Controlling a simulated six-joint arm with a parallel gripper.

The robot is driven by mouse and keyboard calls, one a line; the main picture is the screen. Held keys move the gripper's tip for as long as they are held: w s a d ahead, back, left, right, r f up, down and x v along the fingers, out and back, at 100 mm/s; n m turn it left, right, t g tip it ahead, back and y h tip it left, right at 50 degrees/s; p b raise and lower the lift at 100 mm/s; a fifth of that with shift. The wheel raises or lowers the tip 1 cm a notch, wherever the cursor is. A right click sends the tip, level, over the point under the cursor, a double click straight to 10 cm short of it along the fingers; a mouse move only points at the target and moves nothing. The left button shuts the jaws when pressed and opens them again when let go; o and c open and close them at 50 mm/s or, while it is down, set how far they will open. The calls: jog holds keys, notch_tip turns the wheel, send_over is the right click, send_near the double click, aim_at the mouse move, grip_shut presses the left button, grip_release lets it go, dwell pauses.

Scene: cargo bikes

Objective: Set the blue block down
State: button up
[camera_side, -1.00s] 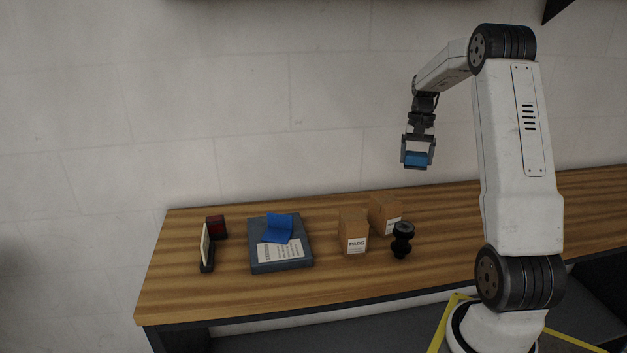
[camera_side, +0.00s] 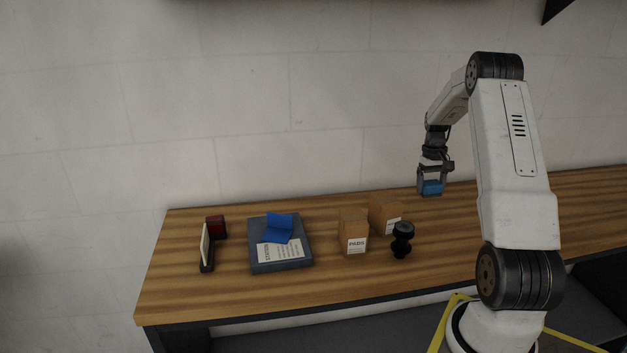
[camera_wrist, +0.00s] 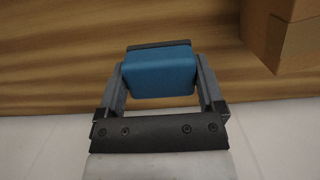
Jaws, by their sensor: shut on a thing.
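The blue block (camera_side: 431,188) is held between the fingers of my gripper (camera_side: 433,184), near the back edge of the wooden bench in the side view. In the wrist view the blue block (camera_wrist: 160,70) sits between both fingers of my gripper (camera_wrist: 160,75), with wood grain behind it. I cannot tell for sure whether its underside touches the bench; it looks a little above it.
The wooden bench (camera_side: 330,290) carries two cardboard boxes (camera_side: 353,235), a black knobbed object (camera_side: 402,240), a dark case with a blue piece on it (camera_side: 280,265), and a red and black item (camera_side: 216,227). A box (camera_wrist: 285,35) shows at the wrist view's upper right. Bench right of the block is clear.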

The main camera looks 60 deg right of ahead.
aim_at(429, 180)
jog(key=shift+f, duration=4.05)
jog(key=shift+f, duration=0.15)
jog(key=o, duration=1)
jog(key=shift+c, duration=0.2)
jog(key=r, duration=0.4)
jog(key=w+d+r, duration=0.1)
jog(key=r, duration=0.7)
jog(key=shift+w+d+r, duration=0.15)
